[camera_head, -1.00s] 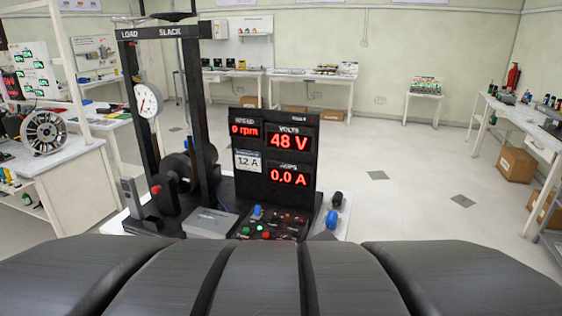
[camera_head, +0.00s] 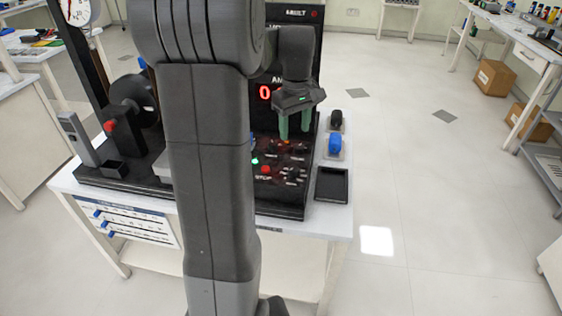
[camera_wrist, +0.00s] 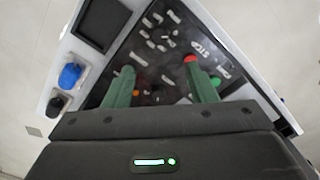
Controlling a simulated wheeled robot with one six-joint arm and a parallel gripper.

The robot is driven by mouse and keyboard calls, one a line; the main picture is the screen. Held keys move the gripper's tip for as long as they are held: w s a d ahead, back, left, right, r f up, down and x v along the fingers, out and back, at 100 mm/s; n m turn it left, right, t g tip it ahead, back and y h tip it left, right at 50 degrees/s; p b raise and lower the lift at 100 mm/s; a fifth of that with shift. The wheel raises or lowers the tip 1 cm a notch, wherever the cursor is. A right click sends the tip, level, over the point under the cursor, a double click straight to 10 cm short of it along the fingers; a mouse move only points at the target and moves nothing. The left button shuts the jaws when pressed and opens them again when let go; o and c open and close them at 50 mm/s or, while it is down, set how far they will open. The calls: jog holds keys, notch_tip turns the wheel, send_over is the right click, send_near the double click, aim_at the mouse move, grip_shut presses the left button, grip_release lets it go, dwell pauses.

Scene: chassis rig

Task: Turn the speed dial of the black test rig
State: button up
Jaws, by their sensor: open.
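The black test rig (camera_head: 265,207) stands on a white table, its control panel facing me. The panel carries a red stop button (camera_head: 265,169), a green button (camera_head: 254,160) and several small dark knobs. The wrist view also shows the red button (camera_wrist: 190,59), the green button (camera_wrist: 215,81) and white lettering. I cannot tell which knob is the speed dial. My gripper (camera_head: 294,134) points down over the panel's right part, its green fingers apart with nothing held. In the wrist view my gripper (camera_wrist: 160,72) covers the near part of the panel. I cannot tell whether the fingertips touch it.
Right of the panel are a black tray (camera_head: 332,185), a blue object (camera_head: 335,141) and a black one (camera_head: 336,119). A dial gauge (camera_head: 76,10) and a dark wheel (camera_head: 132,100) stand at left. My arm hides the rig's middle.

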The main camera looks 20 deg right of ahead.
aim_at(294, 168)
notch_tip(294, 168, down, 13)
jog(key=shift+s+f, duration=0.1)
dwell(0.3)
jog(key=c, duration=1)
